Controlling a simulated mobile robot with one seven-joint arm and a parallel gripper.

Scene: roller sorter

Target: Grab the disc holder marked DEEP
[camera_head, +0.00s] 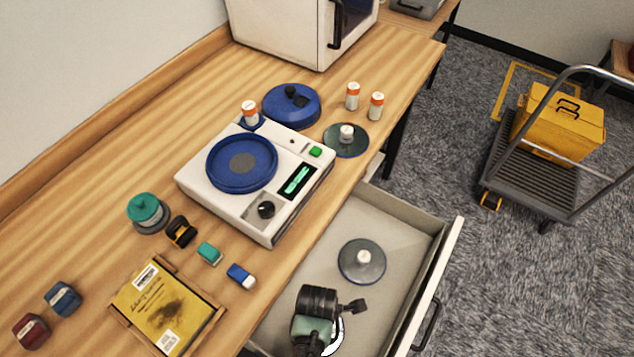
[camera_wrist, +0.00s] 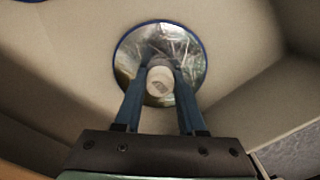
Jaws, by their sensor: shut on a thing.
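In the wrist view my gripper (camera_wrist: 160,78) is shut on the pale knob of a disc holder (camera_wrist: 186,48), a round shiny plate with a blue rim. A small dark mark shows on the knob, too small to read as DEEP. In the head view my gripper (camera_head: 318,302) is over the near part of the open drawer and hides this holder. A second disc holder (camera_head: 375,265) with a pale knob lies farther back in the drawer. A third disc holder (camera_head: 335,147) stands on the table beside the white machine. Their markings are not legible.
The open drawer (camera_head: 400,219) has walls close around my gripper. The white machine (camera_head: 214,191) with a blue round platter stands on the table. A blue lid (camera_head: 285,112), several orange-capped bottles and a yellow packet (camera_head: 160,300) are also there. A cart (camera_head: 530,175) stands on the floor.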

